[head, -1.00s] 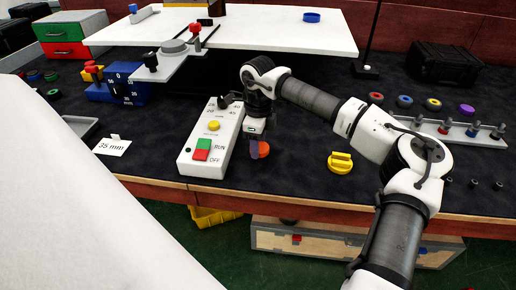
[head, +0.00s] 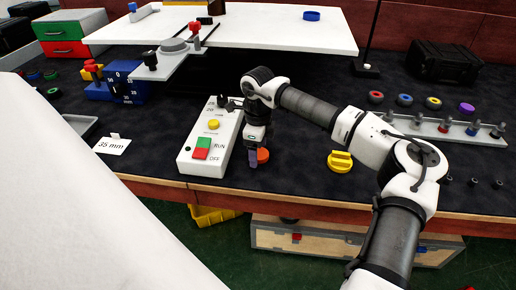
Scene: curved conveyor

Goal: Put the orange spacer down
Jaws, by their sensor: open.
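The orange spacer (head: 263,155) is a small round piece at the black mat, just right of the grey control box (head: 188,166). My gripper (head: 253,158) points down beside it and hides its left part. The fingers are open, with a purple-grey finger in front of the spacer's left edge. The spacer appears to rest on the mat, but its contact with the far finger is hidden.
A yellow knob-like piece (head: 340,161) lies to the right. A rail with several posts (head: 440,129) stands farther right, with coloured rings behind it. A white plate (head: 260,30) overhangs the back. The mat between the spacer and yellow piece is clear.

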